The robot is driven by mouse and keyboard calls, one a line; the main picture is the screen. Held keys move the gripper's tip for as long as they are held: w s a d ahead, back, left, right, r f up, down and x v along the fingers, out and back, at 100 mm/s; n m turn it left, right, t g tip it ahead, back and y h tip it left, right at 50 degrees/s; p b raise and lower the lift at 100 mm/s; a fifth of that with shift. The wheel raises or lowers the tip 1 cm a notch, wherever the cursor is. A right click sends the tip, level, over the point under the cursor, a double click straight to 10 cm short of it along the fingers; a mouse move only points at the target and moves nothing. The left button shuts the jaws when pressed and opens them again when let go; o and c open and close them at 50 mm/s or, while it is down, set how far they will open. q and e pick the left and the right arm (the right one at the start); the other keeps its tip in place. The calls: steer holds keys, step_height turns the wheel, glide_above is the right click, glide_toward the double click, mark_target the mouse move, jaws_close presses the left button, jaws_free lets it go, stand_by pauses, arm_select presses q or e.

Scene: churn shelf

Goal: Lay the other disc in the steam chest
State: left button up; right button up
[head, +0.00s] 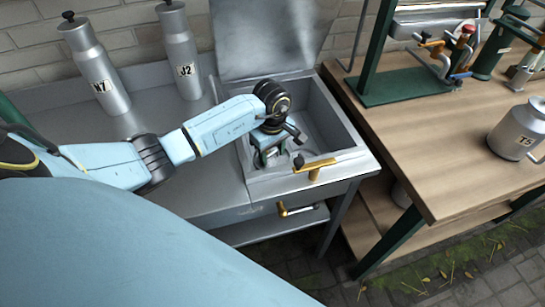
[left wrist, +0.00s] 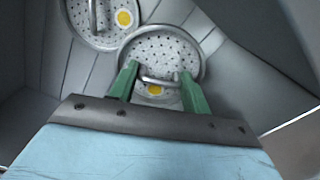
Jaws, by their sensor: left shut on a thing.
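The steam chest (head: 328,118) is an open metal basin with its lid (head: 265,40) raised at the back. My left gripper (head: 272,157) reaches down inside it. In the left wrist view its green fingers (left wrist: 158,82) are shut on the wire handle of a perforated metal disc (left wrist: 162,47) with a yellow spot. Another disc (left wrist: 90,28), also perforated with a handle and a yellow spot, lies farther in on the chest floor. The held disc is beside it, its edge close to or overlapping it in the picture. Whether the held disc touches the floor I cannot tell. My right gripper is not in view.
Brass handles (head: 315,168) stick out at the chest's front. Metal cylinders N7 (head: 100,85) and J2 (head: 184,68) stand on the counter to the left. A wooden bench (head: 420,140) on the right carries a green-based stand (head: 405,90) and can T5 (head: 518,130).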

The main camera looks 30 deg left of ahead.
mark_target(272, 159)
arm_select(q)
step_height(272, 159, down, 2)
steer(key=shift+f, duration=0.15)
steer(key=shift+f+b, duration=0.2)
steer(key=shift+b, duration=0.15)
steer(key=shift+f, duration=0.2)
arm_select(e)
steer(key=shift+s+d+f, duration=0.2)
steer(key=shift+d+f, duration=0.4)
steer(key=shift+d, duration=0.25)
arm_select(q)
steer(key=shift+f+b, duration=0.2)
steer(key=shift+b, duration=0.15)
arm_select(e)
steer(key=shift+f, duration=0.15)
arm_select(q)
steer(key=o, duration=1)
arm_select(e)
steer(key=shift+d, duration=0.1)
arm_select(q)
steer(key=shift+o, duration=0.2)
